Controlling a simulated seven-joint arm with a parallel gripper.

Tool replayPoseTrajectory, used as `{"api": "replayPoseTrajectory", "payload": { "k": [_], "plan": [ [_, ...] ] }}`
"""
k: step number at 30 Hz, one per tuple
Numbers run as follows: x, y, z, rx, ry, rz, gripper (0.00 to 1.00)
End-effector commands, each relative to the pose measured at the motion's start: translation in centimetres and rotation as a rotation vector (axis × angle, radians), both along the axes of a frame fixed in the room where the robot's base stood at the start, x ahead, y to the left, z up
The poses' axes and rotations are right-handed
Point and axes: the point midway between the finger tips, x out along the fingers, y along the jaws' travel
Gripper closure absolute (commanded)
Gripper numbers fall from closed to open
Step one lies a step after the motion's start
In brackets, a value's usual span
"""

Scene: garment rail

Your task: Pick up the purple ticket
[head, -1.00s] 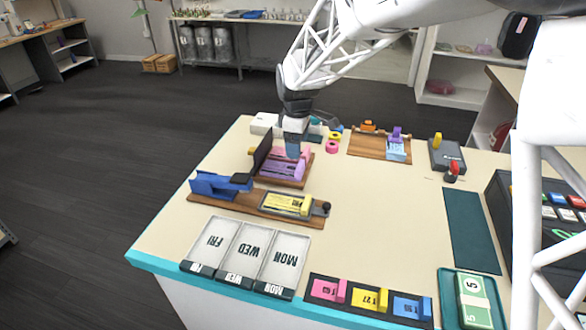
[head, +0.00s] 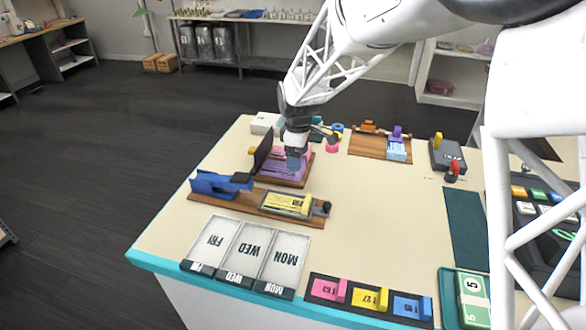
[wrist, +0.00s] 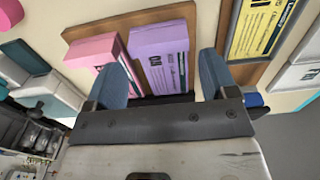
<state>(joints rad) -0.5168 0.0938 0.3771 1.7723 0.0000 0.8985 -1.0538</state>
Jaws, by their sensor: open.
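The purple ticket (wrist: 162,55) is a lavender block with printed text in the wrist view. It lies on a wooden board beside a pink ticket (wrist: 95,52). In the head view the purple ticket (head: 283,157) is partly hidden by my gripper (head: 296,162). In the wrist view my gripper (wrist: 165,80) is open and empty, with its blue fingers on either side of the purple ticket's near end. The left finger overlaps the pink ticket in the picture. I cannot tell whether either finger touches.
A dark upright plate (head: 263,150) stands at the board's left. Day-labelled trays (head: 243,250) line the front edge. The table's centre right is clear.

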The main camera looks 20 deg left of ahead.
Motion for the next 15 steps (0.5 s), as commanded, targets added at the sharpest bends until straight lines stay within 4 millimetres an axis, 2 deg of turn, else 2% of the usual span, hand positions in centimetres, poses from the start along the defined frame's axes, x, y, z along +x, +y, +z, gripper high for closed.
{"api": "replayPoseTrajectory", "payload": {
  "k": [7, 15],
  "plan": [
    [0.0, 0.0, -2.6, 0.000, 0.001, 0.000, 0.21],
    [0.0, 0.0, -3.2, 0.000, 0.000, 0.000, 0.21]
  ]
}}
